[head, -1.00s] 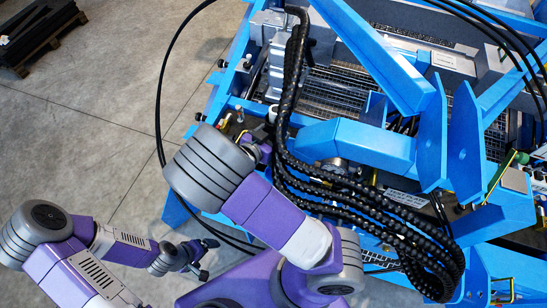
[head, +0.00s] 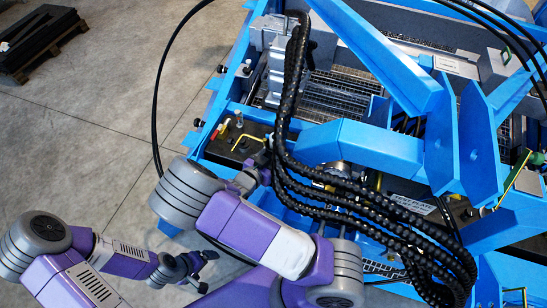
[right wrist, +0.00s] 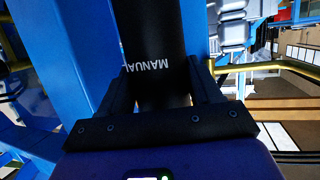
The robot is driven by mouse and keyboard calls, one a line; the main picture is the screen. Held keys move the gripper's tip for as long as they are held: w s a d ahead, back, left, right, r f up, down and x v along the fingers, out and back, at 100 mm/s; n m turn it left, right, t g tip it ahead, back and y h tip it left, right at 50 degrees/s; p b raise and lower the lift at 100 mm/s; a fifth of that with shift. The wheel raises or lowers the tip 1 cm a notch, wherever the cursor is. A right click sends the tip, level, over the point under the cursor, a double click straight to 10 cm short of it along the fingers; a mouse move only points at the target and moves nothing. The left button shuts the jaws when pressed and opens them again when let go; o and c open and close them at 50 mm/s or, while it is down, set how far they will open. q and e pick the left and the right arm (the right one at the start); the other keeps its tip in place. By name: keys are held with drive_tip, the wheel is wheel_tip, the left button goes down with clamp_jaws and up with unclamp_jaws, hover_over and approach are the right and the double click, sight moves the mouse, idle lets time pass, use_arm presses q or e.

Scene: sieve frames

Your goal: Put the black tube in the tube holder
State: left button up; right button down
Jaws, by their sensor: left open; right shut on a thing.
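The black tube (right wrist: 153,40) with white "MANUAL" lettering lies between the fingers of my right gripper (right wrist: 163,78) in the right wrist view. The gripper is shut on it, and the tube runs up out of the picture. In the head view my right gripper (head: 258,172) is small and dark beside the bundle of black hoses; I cannot make out the tube there. My left gripper (head: 203,268) is open and empty at the lower left, above the floor. I cannot single out the tube holder in either view.
A large blue machine frame (head: 365,145) fills the right side. Black ribbed hoses (head: 285,110) hang close to my right gripper. A black box with a yellow handle (head: 240,148) sits at the frame's left. A dark pallet stack (head: 38,42) stands far left; the floor between is clear.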

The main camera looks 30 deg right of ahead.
drive_tip(key=shift+f, duration=0.1)
drive_tip(key=shift+c, duration=2.4)
unclamp_jaws()
drive_tip(key=shift+r, duration=0.2)
drive_tip(key=p+v, duration=0.2)
drive_tip(key=v, duration=1)
drive_tip(key=shift+f+p, duration=0.2)
drive_tip(key=shift+p, duration=0.1)
drive_tip(key=shift+s, duration=0.15)
